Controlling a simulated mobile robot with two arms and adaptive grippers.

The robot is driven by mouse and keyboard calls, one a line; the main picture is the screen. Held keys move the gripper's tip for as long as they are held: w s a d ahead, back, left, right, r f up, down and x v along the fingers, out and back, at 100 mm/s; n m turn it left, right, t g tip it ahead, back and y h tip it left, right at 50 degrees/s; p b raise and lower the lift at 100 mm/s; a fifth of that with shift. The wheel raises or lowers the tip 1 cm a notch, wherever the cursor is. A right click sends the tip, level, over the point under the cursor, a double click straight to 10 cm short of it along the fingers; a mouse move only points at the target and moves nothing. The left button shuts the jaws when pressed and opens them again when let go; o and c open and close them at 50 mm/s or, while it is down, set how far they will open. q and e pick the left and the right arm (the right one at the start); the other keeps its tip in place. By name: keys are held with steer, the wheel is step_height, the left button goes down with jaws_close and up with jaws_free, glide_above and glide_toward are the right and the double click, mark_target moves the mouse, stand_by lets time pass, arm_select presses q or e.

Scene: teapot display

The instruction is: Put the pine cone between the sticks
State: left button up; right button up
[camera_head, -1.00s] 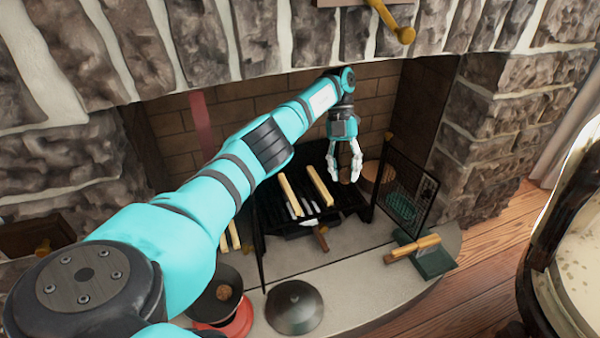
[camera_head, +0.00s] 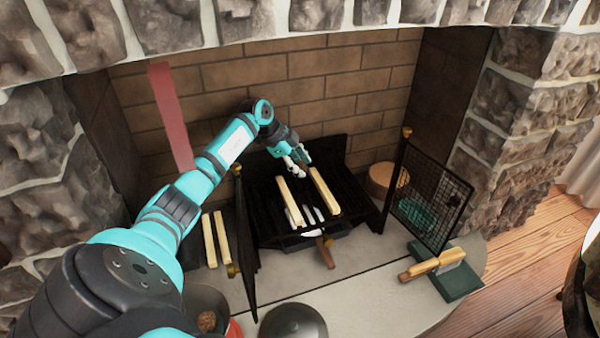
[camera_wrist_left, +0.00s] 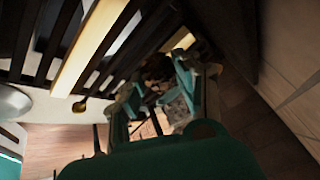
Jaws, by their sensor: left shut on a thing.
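Two pale wooden sticks, the left stick (camera_head: 290,203) and the right stick (camera_head: 325,192), lie apart on the dark grate (camera_head: 262,205) in the fireplace. My left gripper (camera_head: 299,163) is over the back of the grate, near the far ends of the sticks. It is shut on a brown, rough thing, which looks like the pine cone (camera_wrist_left: 156,70) in the left wrist view; fingers partly hide it. One pale stick (camera_wrist_left: 90,45) also shows there, beside the gripper. Another brown cone-like thing (camera_head: 207,320) sits in a dark bowl at the bottom left. My right gripper is not in view.
A mesh screen (camera_head: 432,205) stands right of the grate and a dark panel (camera_head: 245,250) at its left front. Two more sticks (camera_head: 215,240) lie left. A wooden-handled brush (camera_head: 435,265) is at the front right. A dark dome (camera_head: 293,322) stands in front.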

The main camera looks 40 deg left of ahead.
mark_target(306, 186)
arm_select(q)
steer(key=shift+f, duration=0.9)
step_height(306, 186, down, 4)
steer(key=b, duration=0.3)
steer(key=shift+b, duration=0.3)
steer(key=shift+c, duration=0.2)
steer(key=shift+r, duration=0.1)
steer(key=o, duration=0.8)
